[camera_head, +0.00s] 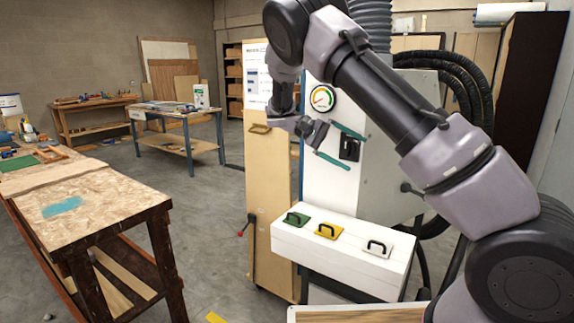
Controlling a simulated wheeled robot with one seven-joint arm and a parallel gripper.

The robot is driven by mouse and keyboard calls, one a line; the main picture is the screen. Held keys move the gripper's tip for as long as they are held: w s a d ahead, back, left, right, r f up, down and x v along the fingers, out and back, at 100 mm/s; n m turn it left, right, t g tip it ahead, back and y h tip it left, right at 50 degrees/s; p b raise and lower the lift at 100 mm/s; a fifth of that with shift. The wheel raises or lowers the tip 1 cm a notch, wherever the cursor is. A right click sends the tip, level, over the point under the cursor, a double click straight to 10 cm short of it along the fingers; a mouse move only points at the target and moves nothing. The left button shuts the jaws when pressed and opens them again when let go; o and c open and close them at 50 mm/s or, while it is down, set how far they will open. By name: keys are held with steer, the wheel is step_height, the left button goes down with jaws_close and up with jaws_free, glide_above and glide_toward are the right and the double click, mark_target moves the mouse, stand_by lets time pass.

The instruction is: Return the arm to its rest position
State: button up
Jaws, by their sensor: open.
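My arm rises from the lower right, bends at the top and hangs down near the middle of the view. My gripper (341,146) is at its end, in front of the white machine cabinet (328,190). Its two teal fingers are spread apart, open, with nothing seen between them that it holds. A black switch or handle (349,148) on the cabinet shows behind the fingers. The gripper appears well above the white box top (340,250); its exact distance from the cabinet cannot be told.
The white box carries green (296,219), yellow (328,231) and white (377,249) handled pieces. A gauge (322,98) and black hoses (465,85) are close to my arm. A tall wooden panel (268,190) stands left of the cabinet. A workbench (100,205) is at left, with open floor between.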

steer(key=s+d+r+t+y, duration=0.2)
steer(key=s+d+r+y, duration=0.5)
steer(key=s+d+y, duration=0.15)
steer(key=s+r+m+t+y, duration=0.1)
steer(key=s+r+t+y, duration=0.2)
steer(key=s, duration=0.4)
steer(key=s+a+r+m+t+y, duration=0.1)
steer(key=s+r+t+y, duration=0.2)
steer(key=s+r+t, duration=0.2)
steer(key=s+t, duration=0.2)
steer(key=shift+r+m+t, duration=0.3)
steer(key=shift+r, duration=0.1)
